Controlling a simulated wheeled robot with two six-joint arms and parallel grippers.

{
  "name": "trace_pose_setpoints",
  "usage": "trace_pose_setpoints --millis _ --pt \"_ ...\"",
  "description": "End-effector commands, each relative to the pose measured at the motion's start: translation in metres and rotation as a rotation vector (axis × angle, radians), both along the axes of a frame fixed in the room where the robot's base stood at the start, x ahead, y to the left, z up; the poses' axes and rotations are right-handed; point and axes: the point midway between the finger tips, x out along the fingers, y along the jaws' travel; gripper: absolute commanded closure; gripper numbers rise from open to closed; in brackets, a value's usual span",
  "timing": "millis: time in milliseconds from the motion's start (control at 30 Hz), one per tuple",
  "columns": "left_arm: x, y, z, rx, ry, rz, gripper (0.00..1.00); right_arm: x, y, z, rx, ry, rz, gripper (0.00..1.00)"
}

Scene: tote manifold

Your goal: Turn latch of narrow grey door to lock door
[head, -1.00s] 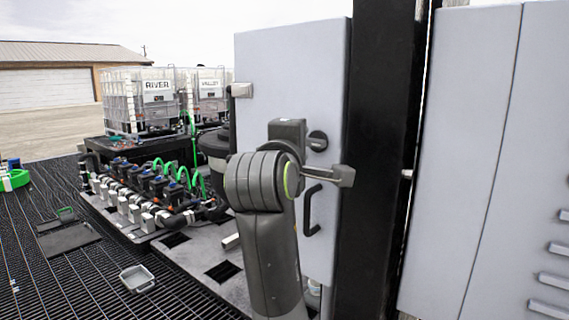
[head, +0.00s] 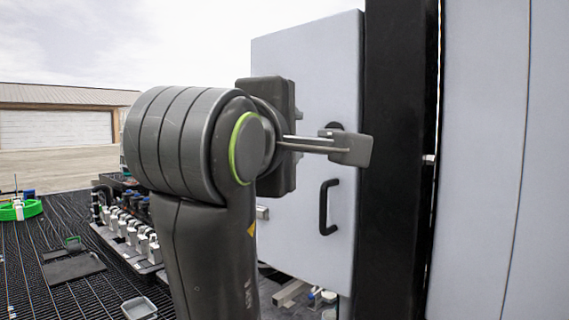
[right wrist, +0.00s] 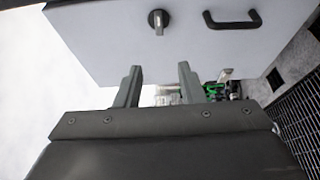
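The narrow grey door (head: 300,60) stands left of a black post in the head view. Its round black latch (right wrist: 158,20) shows in the right wrist view, with its knob pointing down in that picture. In the head view the latch is mostly hidden behind my right gripper (head: 350,148). The black door handle (head: 326,207) sits below the latch. In the right wrist view my right gripper (right wrist: 160,82) has its two fingers apart with nothing between them, short of the door and roughly in line with the latch. My left gripper is in neither view.
The black post (head: 392,160) stands right of the door, with a wide grey cabinet (head: 480,160) beyond it. A manifold with several valves (head: 130,225) sits behind my arm at left.

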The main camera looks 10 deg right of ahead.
Motion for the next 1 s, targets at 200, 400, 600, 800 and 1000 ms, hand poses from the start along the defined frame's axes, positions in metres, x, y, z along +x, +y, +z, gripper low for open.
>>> trace_pose_setpoints --millis 200,400,600,800,1000 --pt "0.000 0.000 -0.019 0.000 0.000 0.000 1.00 -0.016 0.009 -0.002 0.000 -0.001 -0.001 0.65" --pt "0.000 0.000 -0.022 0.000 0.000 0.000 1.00 -0.021 0.012 0.000 0.000 0.001 -0.001 0.65" --pt "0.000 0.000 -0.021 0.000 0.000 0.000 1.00 -0.021 0.012 0.000 0.000 0.001 0.000 0.65" --pt "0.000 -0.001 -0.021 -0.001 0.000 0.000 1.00 -0.021 0.012 0.000 0.000 0.001 0.000 0.65" --pt "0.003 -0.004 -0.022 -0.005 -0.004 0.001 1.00 -0.021 0.012 0.000 0.000 0.001 0.000 0.65"
